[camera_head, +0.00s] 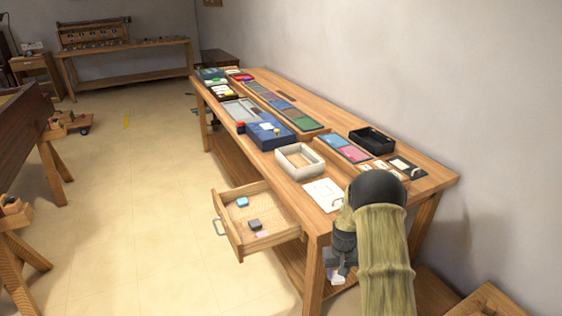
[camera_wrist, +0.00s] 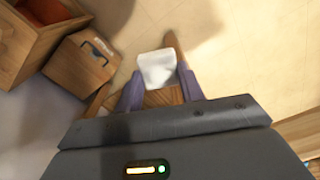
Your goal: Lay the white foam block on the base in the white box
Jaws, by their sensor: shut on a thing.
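My gripper (camera_wrist: 159,72) is shut on a white foam block (camera_wrist: 157,64), which shows between the two finger ends in the wrist view. In the head view my gripper (camera_head: 339,262) hangs at the front right corner of the workbench, below the level of its top. The block shows there as a small pale patch (camera_head: 336,278), partly hidden by my gripper. The white box (camera_head: 290,169) stands open on the bench top, apart from my gripper, up and to the left of it. Its inside looks tan; I cannot make out the base clearly.
An open drawer (camera_head: 245,241) with small blocks juts from the bench (camera_head: 312,222) front. A white sheet or plate (camera_head: 323,194) lies between the box and my arm. A blue case (camera_head: 270,137) and a black tray (camera_head: 372,140) stand near the box.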

